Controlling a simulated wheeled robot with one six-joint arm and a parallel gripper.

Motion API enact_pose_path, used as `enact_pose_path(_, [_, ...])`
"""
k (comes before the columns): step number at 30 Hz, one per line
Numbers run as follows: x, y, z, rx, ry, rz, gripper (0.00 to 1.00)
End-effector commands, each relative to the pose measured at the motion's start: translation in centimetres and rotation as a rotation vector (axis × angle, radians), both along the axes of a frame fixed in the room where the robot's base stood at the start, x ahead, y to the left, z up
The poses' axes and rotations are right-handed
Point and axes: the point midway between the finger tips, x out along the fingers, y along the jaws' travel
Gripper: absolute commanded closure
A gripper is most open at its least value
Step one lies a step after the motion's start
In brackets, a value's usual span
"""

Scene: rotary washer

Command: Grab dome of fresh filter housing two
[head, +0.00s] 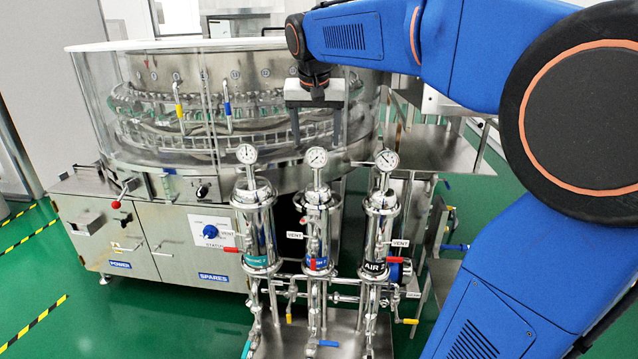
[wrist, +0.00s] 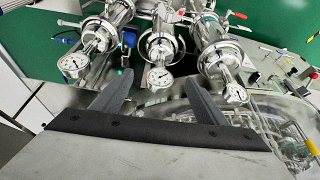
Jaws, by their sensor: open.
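Three upright steel filter housings with domed tops and round gauges stand in a row: the left one (head: 254,222) with a teal label, the middle one (head: 318,215) with a blue label, the right one (head: 381,222) with a black label starting "AIR". The labels are too small to read fully, so I cannot tell which is fresh filter housing two. My gripper (head: 316,140) is open and empty, fingers down, above and behind the middle housing. In the wrist view, the middle housing's gauge (wrist: 158,79) shows between the fingers, with its dome (wrist: 160,46) beyond, apart from them.
The rotary washer (head: 165,110) with its clear guard stands behind the housings. Gauges stick up above each dome. Red and yellow valve handles and pipes crowd the skid below. A steel shelf (head: 440,150) lies to the right. Green floor is free at left.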

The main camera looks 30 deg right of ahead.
Motion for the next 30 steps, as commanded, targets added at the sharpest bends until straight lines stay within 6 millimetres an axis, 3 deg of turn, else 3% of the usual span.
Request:
enact_pose_path(3, [2.1, -0.5, 0.7, -0.001, -0.002, -0.038, 0.33])
enact_pose_path(10, [3.4, -1.0, 0.2, -0.001, -0.002, -0.060, 0.33])
enact_pose_path(24, [5.9, -2.7, -7.3, -0.002, 0.001, -0.058, 0.33])
enact_pose_path(30, [6.7, -3.3, -9.7, -0.001, -0.003, -0.058, 0.33])
